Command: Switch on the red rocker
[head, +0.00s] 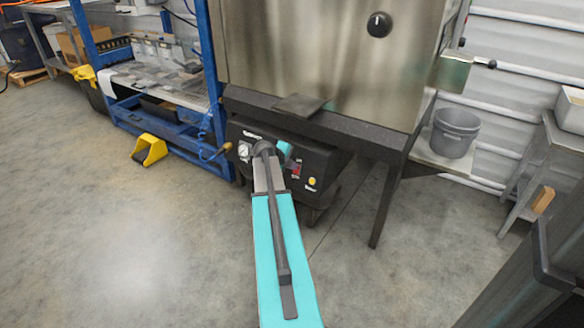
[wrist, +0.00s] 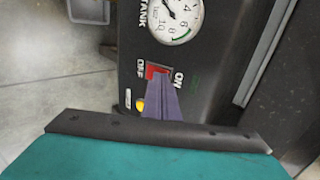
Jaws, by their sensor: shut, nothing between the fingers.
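The red rocker (wrist: 157,70) sits on a black control panel (head: 270,170), between the printed words ON and OFF in the wrist view. It also shows as a small red patch in the head view (head: 296,168). My gripper (wrist: 163,82) is shut and empty, with its fingertips at the lower edge of the rocker in the wrist view, covering part of it. I cannot tell whether the tips touch it or which side is pressed in. In the head view the fingers are mostly hidden.
A round gauge (wrist: 173,20) and a yellow button (wrist: 140,104) are near the rocker. A dark frame with a leg (head: 388,200) stands above and right of the panel. A blue rack (head: 165,140) is at left. Bare floor (head: 120,250) lies in front.

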